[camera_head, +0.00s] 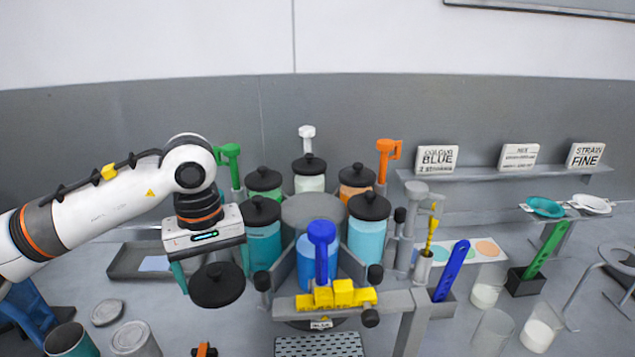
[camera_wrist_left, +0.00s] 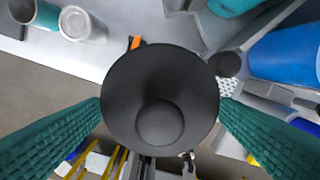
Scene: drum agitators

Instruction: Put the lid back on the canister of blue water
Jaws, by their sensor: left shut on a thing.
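My left gripper (camera_head: 212,272) is shut on a round black lid (camera_head: 218,287) and holds it in the air, left of the drum stand. In the left wrist view the lid (camera_wrist_left: 150,85) fills the space between the two teal fingers, its knob showing. The canister of blue water (camera_head: 305,268) stands at the front of the stand, right of the lid. A blue upright handle (camera_head: 322,240) partly hides it and its top; I see no black lid on it. A blue body also shows in the left wrist view (camera_wrist_left: 285,55). My right gripper is not in view.
Lidded cyan canisters (camera_head: 263,240) (camera_head: 368,235) flank the blue one, with green, white and orange ones behind. A yellow block (camera_head: 335,296) sits on the grey front bar. Metal cups (camera_head: 135,340) stand lower left. Glass beakers (camera_head: 540,330) stand at right.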

